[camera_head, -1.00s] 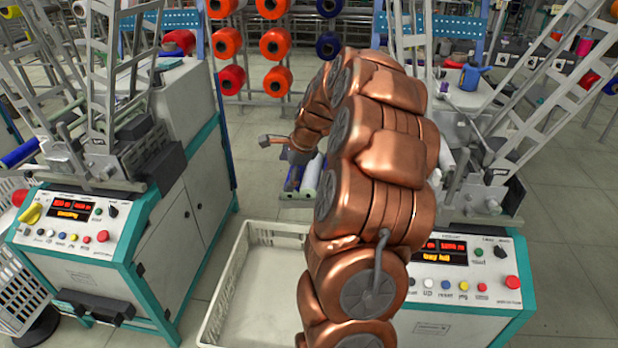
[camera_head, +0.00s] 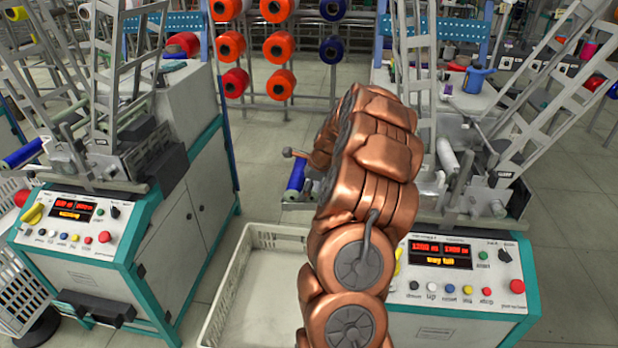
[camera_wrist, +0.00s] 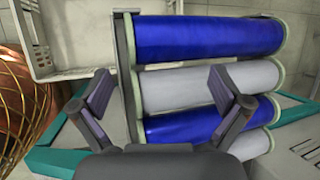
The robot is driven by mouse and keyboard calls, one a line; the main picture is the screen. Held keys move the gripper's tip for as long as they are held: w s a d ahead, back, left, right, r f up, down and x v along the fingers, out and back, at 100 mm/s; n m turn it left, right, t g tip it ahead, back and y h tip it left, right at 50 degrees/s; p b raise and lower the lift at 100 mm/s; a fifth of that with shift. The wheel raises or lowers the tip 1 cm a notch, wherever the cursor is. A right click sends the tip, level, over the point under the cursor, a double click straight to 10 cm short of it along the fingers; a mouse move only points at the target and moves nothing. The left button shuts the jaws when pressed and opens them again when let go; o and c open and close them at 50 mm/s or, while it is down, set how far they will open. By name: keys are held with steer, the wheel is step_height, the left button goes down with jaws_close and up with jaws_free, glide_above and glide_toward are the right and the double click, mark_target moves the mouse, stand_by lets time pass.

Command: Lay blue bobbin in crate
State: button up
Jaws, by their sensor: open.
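Blue bobbins show in the wrist view: one (camera_wrist: 205,38) at the top of a row and another (camera_wrist: 200,120) lower down. A white bobbin (camera_wrist: 180,87) lies between them, and a further white one is partly hidden at the bottom. My gripper (camera_wrist: 160,92) is open and empty, its fingers spread over the left part of the row. I cannot tell whether it touches a bobbin. In the head view a blue bobbin (camera_head: 296,176) shows left of my arm, which hides my gripper. The pale crate (camera_head: 224,288) stands on the floor between two machines; its visible inside is empty.
A winding machine (camera_head: 165,225) stands left of the crate and another (camera_head: 460,310) right of it, with a lit "tray full" display. A rack with orange, red and blue spools (camera_head: 280,45) stands behind. Grey floor is open at the far right.

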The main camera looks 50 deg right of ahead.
steer(key=shift+w+f, duration=0.35)
steer(key=shift+f, duration=0.3)
steer(key=shift+r, duration=0.1)
steer(key=c, duration=1.6)
steer(key=o, duration=1.1)
steer(key=shift+d, duration=0.15)
steer(key=o, duration=0.5)
